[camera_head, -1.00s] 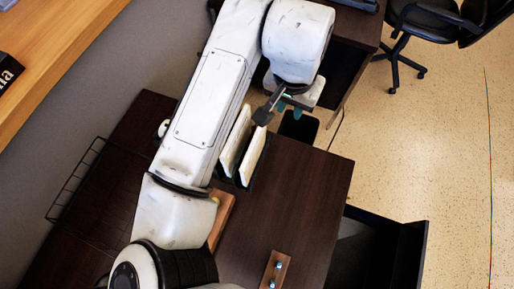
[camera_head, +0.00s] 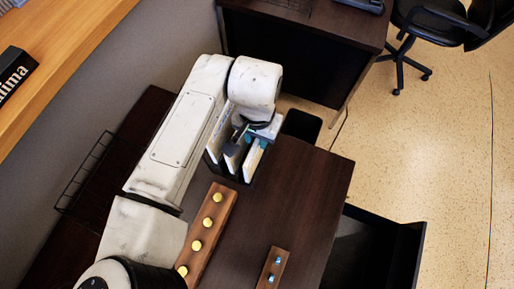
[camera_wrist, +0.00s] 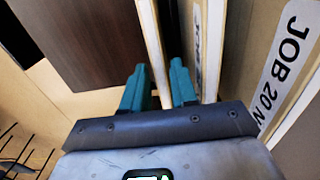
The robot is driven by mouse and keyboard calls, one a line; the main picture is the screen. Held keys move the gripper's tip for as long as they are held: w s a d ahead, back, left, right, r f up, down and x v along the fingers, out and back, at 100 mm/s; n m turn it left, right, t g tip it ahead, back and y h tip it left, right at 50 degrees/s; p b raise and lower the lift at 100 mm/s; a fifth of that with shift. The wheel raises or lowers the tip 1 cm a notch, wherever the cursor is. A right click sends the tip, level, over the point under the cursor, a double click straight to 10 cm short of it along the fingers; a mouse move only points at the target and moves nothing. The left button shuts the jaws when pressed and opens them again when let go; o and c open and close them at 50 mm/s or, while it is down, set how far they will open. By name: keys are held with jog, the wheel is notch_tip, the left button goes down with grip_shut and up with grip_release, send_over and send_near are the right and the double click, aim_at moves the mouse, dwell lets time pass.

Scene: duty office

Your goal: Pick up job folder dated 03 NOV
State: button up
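Several cream folders (camera_head: 253,160) stand upright in a dark holder on the dark desk in the head view. My gripper (camera_head: 243,139) is over them, pointing down. In the wrist view, the teal fingertips of my gripper (camera_wrist: 160,88) are apart, one on each side of a thin folder's edge (camera_wrist: 150,35). Whether both touch it is not clear. The folder to its right (camera_wrist: 208,45) has a label seen too steeply to read. The rightmost folder (camera_wrist: 245,35) has a label reading "JOB 20 N", cut off. No 03 NOV label is readable.
A wooden strip with yellow knobs (camera_head: 207,232) and a smaller one with blue pieces (camera_head: 272,270) lie on the desk (camera_head: 310,190). A wire rack (camera_head: 85,170) is at left, a black bin (camera_head: 302,124) behind, an open drawer (camera_head: 375,250) at right.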

jog(key=shift+f, duration=1.15)
grip_shut()
